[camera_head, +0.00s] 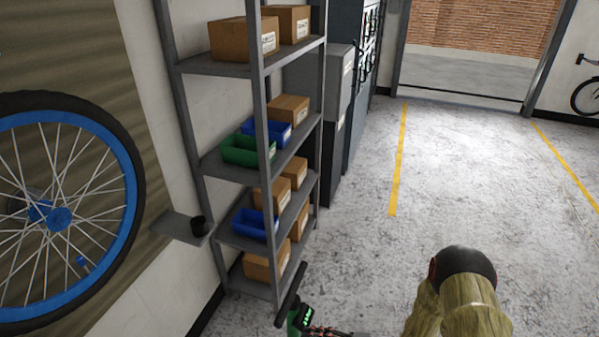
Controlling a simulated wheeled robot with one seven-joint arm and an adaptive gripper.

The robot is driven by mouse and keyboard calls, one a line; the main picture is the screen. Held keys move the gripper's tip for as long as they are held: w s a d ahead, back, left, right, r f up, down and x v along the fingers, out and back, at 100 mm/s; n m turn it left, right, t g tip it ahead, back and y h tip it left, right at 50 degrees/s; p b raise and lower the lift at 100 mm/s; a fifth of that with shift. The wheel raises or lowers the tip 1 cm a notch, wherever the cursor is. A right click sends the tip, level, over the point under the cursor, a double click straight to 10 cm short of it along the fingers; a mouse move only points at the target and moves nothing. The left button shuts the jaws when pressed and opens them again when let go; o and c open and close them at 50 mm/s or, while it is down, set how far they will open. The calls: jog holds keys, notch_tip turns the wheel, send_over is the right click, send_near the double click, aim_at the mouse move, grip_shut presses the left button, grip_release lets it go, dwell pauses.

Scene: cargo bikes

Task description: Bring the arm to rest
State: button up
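I cannot make out my gripper anywhere in the head view. At the bottom edge, an olive-brown rounded shape with a dark, red-edged top (465,268) stands close to the camera. I cannot tell what it is. Left of it, a black grip-like bar (291,295) and a green part with a small lit display (303,318) show, cut off by the frame.
A grey shelving rack (262,130) holds cardboard boxes (242,41) and green (248,152) and blue bins. A black cup (198,226) sits on a small wall shelf (178,227). A blue-rimmed wheel (60,217) is at left. Open floor (480,170) lies right.

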jog(key=s+d+r+n+g+h, duration=0.1)
jog(key=s+r+g+h, duration=0.1)
jog(key=s+r+g, duration=0.15)
jog(key=s+d+r+g+h, duration=0.2)
jog(key=s+g, duration=0.1)
jog(key=s, duration=0.2)
jog(key=s+d+r+n+h+p, duration=0.25)
jog(key=d+r+h, duration=0.4)
jog(key=r, duration=0.35)
jog(key=d+r+n+t+h+p, duration=0.1)
jog(key=d+r+t+h, duration=0.1)
jog(key=r, duration=0.7)
jog(key=s+d+r+n+t+h+p, duration=0.1)
jog(key=r+t, duration=0.3)
jog(key=r, duration=0.6)
jog(key=s+d+r+n+t+h+p, duration=0.1)
jog(key=d+r+t+h+p, duration=0.1)
jog(key=r, duration=0.8)
jog(key=shift+s+d+r+n+t+h+p, duration=0.2)
jog(key=shift+d+n+t+h+p, duration=0.2)
jog(key=shift+t, duration=0.25)
jog(key=shift+c, duration=1.1)
